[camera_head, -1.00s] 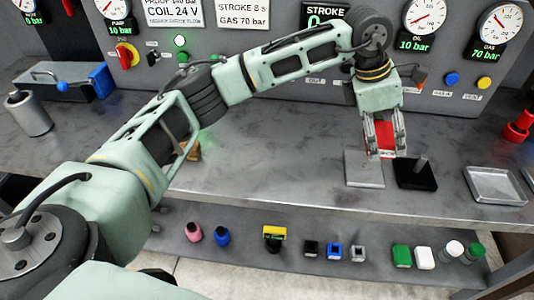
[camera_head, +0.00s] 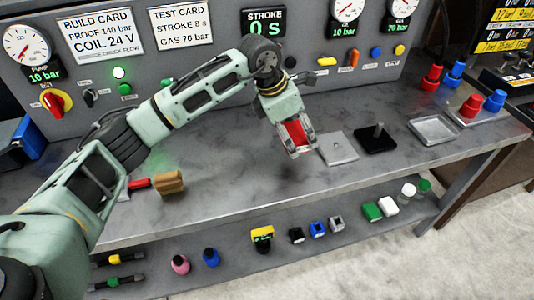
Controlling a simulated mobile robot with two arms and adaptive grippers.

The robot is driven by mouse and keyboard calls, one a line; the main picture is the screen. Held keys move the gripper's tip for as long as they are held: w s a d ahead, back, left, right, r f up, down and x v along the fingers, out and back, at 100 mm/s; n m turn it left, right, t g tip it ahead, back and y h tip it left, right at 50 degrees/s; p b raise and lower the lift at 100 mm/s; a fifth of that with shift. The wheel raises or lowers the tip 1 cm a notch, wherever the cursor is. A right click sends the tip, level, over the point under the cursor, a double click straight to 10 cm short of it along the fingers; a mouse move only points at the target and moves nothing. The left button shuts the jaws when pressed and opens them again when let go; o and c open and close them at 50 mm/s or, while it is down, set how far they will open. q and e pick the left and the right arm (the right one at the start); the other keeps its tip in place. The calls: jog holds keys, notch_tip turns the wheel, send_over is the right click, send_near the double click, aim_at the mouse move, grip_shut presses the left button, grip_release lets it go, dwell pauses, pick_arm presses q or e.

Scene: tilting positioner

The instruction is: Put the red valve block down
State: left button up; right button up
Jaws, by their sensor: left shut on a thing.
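My left gripper (camera_head: 300,150) points down over the bench top, its two fingers shut on the red valve block (camera_head: 297,133). Only part of the block shows between the fingers. A flat light-grey plate (camera_head: 338,148) lies just right of the gripper, and a black base with an upright peg (camera_head: 376,139) lies further right. The block is left of the plate, not over its middle. I cannot tell how high it is above the bench. My right gripper is not in view.
The grey bench (camera_head: 235,170) is clear left of the gripper up to a brown block (camera_head: 169,182) and a red-handled tool (camera_head: 139,183). A metal tray (camera_head: 434,130) and red and blue parts stand at right. Small parts line the lower shelf (camera_head: 340,250).

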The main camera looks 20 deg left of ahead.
pick_arm(q)
jog(key=a+f, duration=0.1)
jog(key=a, duration=0.1)
jog(key=s+a+f+p, duration=0.1)
jog(key=a, duration=0.1)
jog(key=s+a+f, duration=0.1)
jog(key=a, duration=0.1)
jog(key=shift+s+a+f+p, duration=0.1)
jog(key=shift+s+f+p, duration=0.15)
jog(key=shift+p, duration=0.15)
jog(key=shift+a+f, duration=0.1)
jog(key=shift+f, duration=0.3)
notch_tip(320, 180, down, 4)
jog(key=shift+r+p, duration=0.25)
jog(key=shift+p, duration=0.5)
jog(key=shift+f, duration=0.1)
jog(key=o, duration=1.5)
jog(key=shift+s+f, duration=0.1)
jog(key=o, duration=0.4)
